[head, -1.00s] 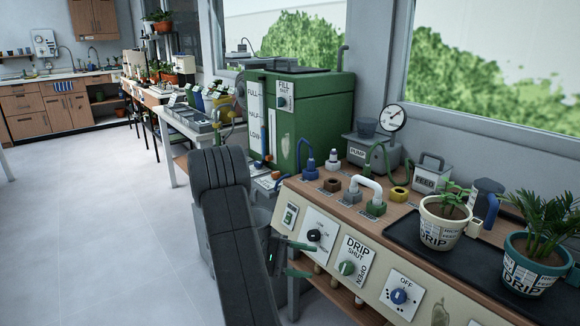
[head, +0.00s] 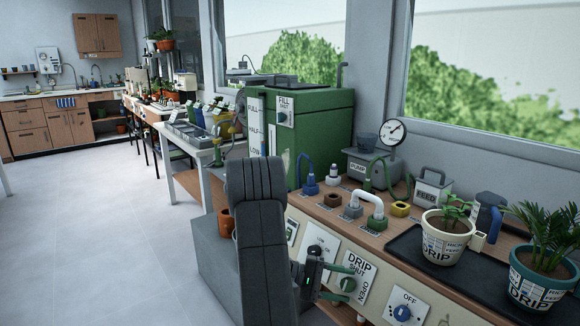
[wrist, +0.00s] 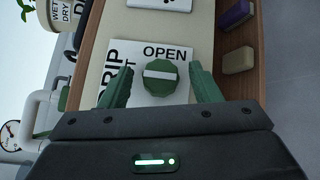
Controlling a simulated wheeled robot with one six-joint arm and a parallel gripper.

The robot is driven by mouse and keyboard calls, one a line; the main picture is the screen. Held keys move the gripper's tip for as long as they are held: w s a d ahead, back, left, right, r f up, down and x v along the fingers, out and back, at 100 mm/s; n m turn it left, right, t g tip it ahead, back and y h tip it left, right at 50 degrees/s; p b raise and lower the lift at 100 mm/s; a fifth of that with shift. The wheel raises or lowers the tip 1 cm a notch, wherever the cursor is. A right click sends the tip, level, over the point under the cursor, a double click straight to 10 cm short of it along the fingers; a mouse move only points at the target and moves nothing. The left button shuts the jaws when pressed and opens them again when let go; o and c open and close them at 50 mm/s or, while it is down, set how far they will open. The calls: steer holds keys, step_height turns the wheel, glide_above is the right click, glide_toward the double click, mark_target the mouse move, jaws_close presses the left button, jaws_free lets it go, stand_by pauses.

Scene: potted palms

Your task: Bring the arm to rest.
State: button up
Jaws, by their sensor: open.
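My gripper (head: 347,284) is open in front of the bench's drip panel (head: 361,265). In the wrist view, my gripper's (wrist: 161,70) two green fingers stand on either side of the green drip knob (wrist: 160,76), with a visible gap on each side. The knob's white bar lies straight across that picture, and the word OPEN is above it. The left finger hides part of the panel's lettering. In the head view the knob (head: 347,284) shows just beyond the fingers. My dark arm rises at the lower middle.
An OFF knob (head: 402,313) sits to the right. Hose fittings (head: 375,222) and a gauge (head: 392,131) are on the bench top. Two potted plants (head: 446,238) (head: 540,282) stand on a black tray (head: 410,252). A green tank (head: 318,130) is behind. Open floor (head: 110,240) lies left.

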steer(key=shift+a, duration=0.1)
steer(key=p+v, duration=0.2)
steer(key=v, duration=1.2)
steer(key=b+x, duration=0.2)
steer(key=x, duration=1.2)
steer(key=shift+f, duration=0.1)
steer(key=shift+r+m+y, duration=0.25)
steer(key=shift+m+y, duration=0.05)
steer(key=shift+m, duration=0.2)
steer(key=shift+r+m+y, duration=0.1)
steer(key=shift+m+y, duration=0.4)
steer(key=shift+m, duration=0.1)
steer(key=m+y, duration=0.2)
steer(key=y, duration=0.1)
steer(key=m+y, duration=0.1)
steer(key=m, duration=0.1)
steer(key=shift+d+r, duration=0.2)
steer(key=shift+d, duration=0.1)
steer(key=m+t+y, duration=0.2)
steer(key=m+y, duration=0.1)
steer(key=shift+s+d+r, duration=0.1)
steer(key=shift+s, duration=0.05)
steer(key=m+t+y+p, duration=0.1)
steer(key=m+t+y, duration=0.1)
steer(key=y, duration=0.1)
steer(key=shift+s+d+m, duration=0.1)
steer(key=shift+m, duration=0.2)
